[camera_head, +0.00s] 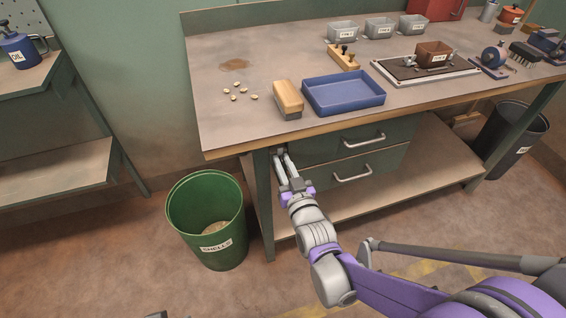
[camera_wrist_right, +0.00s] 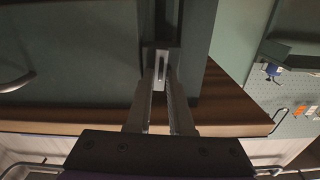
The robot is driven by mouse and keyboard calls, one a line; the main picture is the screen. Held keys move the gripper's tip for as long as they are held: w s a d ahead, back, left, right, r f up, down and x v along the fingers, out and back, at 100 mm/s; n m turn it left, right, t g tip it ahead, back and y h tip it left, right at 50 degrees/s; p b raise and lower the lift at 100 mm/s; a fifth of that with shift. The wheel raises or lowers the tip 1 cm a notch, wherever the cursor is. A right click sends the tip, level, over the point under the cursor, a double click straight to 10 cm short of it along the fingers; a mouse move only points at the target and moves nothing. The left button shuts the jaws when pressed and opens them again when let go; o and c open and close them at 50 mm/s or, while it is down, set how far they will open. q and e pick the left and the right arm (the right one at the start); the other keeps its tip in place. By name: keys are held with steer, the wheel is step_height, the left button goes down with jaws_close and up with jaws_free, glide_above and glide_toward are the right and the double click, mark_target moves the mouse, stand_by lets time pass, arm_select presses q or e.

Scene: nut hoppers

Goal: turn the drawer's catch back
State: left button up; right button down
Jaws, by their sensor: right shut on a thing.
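The drawer unit under the bench has two green drawers; the upper drawer (camera_head: 350,138) looks shut and has a metal bar handle (camera_head: 363,139). The catch is a small pale metal piece (camera_wrist_right: 161,66) at the drawer's left edge, against the green bench leg. My right gripper (camera_head: 278,158) reaches it from the front, and its fingertips (camera_wrist_right: 161,80) are shut on it. In the head view the fingers mostly hide the catch, so its exact turn is hard to tell. My left gripper is not in view.
The bench top (camera_head: 215,115) overhangs close above the right gripper. A green shells bin (camera_head: 190,215) stands left of it. The lower drawer handle (camera_head: 352,175) juts out to the right. A blue tray (camera_head: 343,104) and a wooden-topped brush (camera_head: 288,95) lie above.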

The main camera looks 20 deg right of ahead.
steer(key=m, duration=0.4)
steer(key=shift+d+f, duration=0.1)
steer(key=shift+d, duration=0.05)
steer(key=shift+d+f+m, duration=0.1)
steer(key=shift+f+m, duration=0.05)
steer(key=shift+m, duration=2)
steer(key=shift+d+f+m, duration=0.1)
steer(key=shift+f+m, duration=0.05)
steer(key=shift+m, duration=1.95)
steer(key=shift+d+f+m, duration=0.1)
steer(key=shift+f+m, duration=0.05)
steer(key=shift+m, duration=2)
steer(key=c, duration=1)
jaws_free()
